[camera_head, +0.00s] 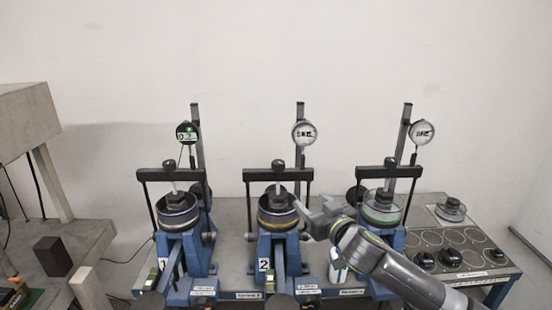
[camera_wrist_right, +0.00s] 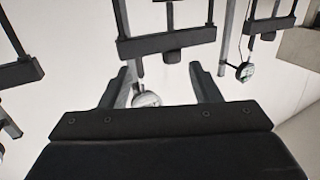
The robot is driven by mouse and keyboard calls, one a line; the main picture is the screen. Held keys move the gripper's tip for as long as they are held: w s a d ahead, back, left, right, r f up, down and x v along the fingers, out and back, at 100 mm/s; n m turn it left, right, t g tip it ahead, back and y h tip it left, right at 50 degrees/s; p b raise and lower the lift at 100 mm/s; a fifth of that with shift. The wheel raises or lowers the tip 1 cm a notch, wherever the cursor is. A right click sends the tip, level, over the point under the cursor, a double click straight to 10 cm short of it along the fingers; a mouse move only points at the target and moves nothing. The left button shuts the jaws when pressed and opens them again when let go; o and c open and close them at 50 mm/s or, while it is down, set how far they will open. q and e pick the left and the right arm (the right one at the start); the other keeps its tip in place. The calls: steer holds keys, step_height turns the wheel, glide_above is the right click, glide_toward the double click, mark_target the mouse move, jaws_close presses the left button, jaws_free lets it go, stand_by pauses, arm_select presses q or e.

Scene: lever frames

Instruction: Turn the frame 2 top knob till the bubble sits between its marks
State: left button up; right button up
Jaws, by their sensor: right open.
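Frame 2 (camera_head: 263,264) is the middle of three blue lever frames and carries a "2" label. Its dark crossbar (camera_head: 257,174) has a small dark top knob (camera_head: 278,164) at the middle. In the right wrist view, which is upside down, its crossbar (camera_wrist_right: 150,46) and knob (camera_wrist_right: 172,56) show beyond the fingers. My right gripper (camera_head: 306,216) is open and empty, right of frame 2's round cell and below the crossbar, apart from the knob. A small yellow-green piece (camera_head: 270,278) sits low on frame 2; I cannot make out a bubble or marks. My left gripper is out of view.
Frame 1 (camera_head: 164,266) stands left and a third frame (camera_head: 382,238) right, partly behind my right arm. Frame 2's dial gauge (camera_head: 304,133) stands behind its crossbar on a post. A tray (camera_head: 492,270) with weights lies at right.

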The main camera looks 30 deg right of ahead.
mark_target(281, 169)
steer(key=shift+t+y, duration=0.4)
steer(key=shift+y, duration=0.1)
steer(key=w+r+p, duration=0.1)
steer(key=w+p, duration=0.1)
steer(key=w, duration=0.3)
steer(key=w+r+p, duration=0.1)
steer(key=w+p, duration=0.1)
steer(key=w, duration=0.4)
steer(key=w+r+p, duration=0.1)
steer(key=w+p, duration=0.1)
steer(key=w, duration=0.4)
steer(key=shift+w+d+r, duration=0.1)
steer(key=shift+d+r, duration=0.1)
steer(key=shift+r, duration=0.15)
steer(key=shift+c, duration=0.4)
steer(key=c, duration=0.9)
steer(key=shift+f+h, duration=0.1)
steer(key=shift+h, duration=0.3)
